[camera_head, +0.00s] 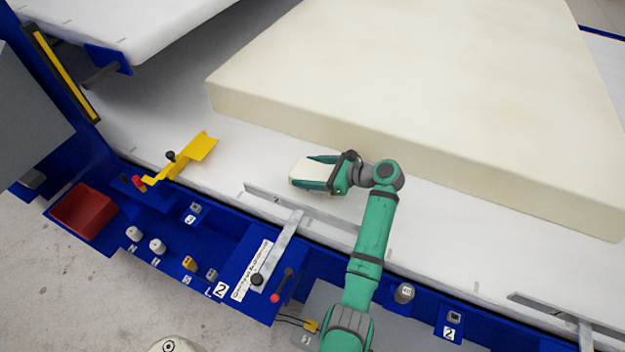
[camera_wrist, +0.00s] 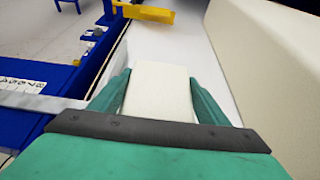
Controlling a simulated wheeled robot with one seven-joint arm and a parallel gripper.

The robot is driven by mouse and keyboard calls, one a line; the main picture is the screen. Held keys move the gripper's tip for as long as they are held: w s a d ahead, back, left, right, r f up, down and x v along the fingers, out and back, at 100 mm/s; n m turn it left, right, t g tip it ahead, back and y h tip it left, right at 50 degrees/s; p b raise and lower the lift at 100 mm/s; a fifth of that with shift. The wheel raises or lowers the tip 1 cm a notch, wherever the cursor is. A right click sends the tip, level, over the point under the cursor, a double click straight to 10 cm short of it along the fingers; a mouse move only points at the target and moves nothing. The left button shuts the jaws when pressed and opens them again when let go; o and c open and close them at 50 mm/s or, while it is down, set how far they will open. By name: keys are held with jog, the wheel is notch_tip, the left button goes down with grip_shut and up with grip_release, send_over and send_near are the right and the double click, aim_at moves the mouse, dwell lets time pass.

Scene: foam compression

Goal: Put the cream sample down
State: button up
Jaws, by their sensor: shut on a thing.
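The cream sample (camera_head: 308,170) is a small pale block. My green gripper (camera_head: 312,174) is shut on it, with a finger on either side. In the wrist view the sample (camera_wrist: 162,88) stands out between the two fingers of my gripper (camera_wrist: 160,95). It is over the white bed (camera_head: 240,158), between the big cream foam block and the front rail. I cannot tell whether the sample touches the bed.
A big cream foam block (camera_head: 420,100) lies behind my gripper. A metal bar (camera_head: 300,209) runs along the front edge. A yellow bracket (camera_head: 185,158) is to the left. A red tray (camera_head: 84,211) sits on the blue frame. The white bed between bracket and gripper is clear.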

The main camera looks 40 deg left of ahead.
jog(key=shift+w+d+f, duration=0.2)
jog(key=shift+d+f, duration=0.1)
jog(key=shift+f, duration=0.05)
jog(key=shift+w+d+f, duration=0.1)
jog(key=shift+d+f, duration=0.05)
jog(key=shift+f, duration=1.6)
jog(key=o, duration=1)
jog(key=shift+f, duration=0.1)
jog(key=v, duration=0.7)
jog(key=shift+w+d, duration=0.1)
jog(key=shift+d, duration=0.15)
